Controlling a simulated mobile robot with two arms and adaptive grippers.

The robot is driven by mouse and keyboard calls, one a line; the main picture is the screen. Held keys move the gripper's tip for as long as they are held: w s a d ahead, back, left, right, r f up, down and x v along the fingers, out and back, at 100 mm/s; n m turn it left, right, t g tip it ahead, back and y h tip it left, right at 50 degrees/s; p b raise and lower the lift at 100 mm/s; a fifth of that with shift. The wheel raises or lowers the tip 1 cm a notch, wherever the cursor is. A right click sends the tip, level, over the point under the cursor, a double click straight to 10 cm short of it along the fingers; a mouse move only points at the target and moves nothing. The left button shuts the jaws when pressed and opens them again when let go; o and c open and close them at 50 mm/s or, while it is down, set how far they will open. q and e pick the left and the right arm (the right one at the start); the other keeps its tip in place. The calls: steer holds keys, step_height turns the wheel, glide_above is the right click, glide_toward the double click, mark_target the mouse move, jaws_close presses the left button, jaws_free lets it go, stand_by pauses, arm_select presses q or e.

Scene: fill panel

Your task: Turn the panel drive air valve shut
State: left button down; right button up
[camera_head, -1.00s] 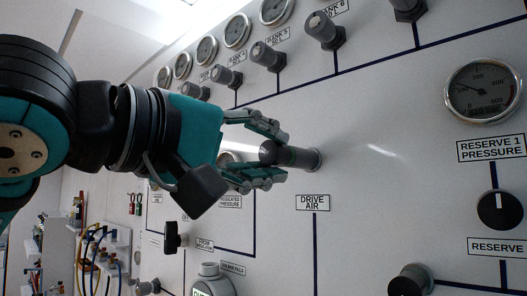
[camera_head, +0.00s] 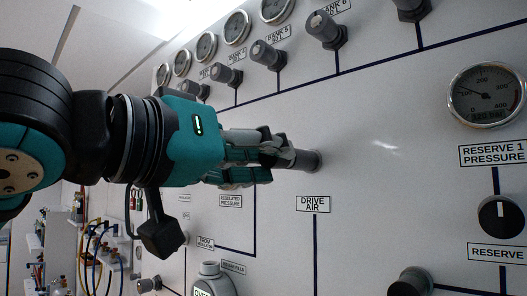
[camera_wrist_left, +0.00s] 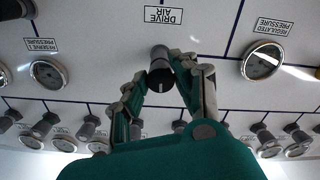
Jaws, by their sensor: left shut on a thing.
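The drive air valve (camera_head: 304,160) is a dark cylindrical knob sticking out of the white panel above the DRIVE AIR label (camera_head: 313,204). My left gripper (camera_head: 275,152) reaches in from the left and is shut on the knob's outer end. The fingers hide part of the knob in the head view. In the left wrist view the knob (camera_wrist_left: 160,75) shows a round dark face with a light mark, with a finger on each side. My right gripper is not in view.
A row of gauges and bank knobs (camera_head: 263,53) runs along the panel's top. The reserve 1 pressure gauge (camera_head: 486,94) and reserve knob (camera_head: 501,216) are at the right. Another dark knob (camera_head: 408,282) is at the bottom. Hoses (camera_head: 96,240) hang at the lower left.

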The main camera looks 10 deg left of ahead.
arm_select(q)
steer(key=shift+d+f+m, duration=0.1)
steer(key=shift+f+m, duration=0.2)
steer(key=shift+m, duration=0.2)
steer(key=c, duration=1)
jaws_free()
steer(key=shift+r, duration=0.1)
steer(key=shift+r, duration=0.1)
steer(key=shift+s+a, duration=0.15)
steer(key=shift+a, duration=0.05)
steer(key=v, duration=1.1)
steer(key=shift+s+a, duration=0.2)
steer(key=shift+s, duration=0.05)
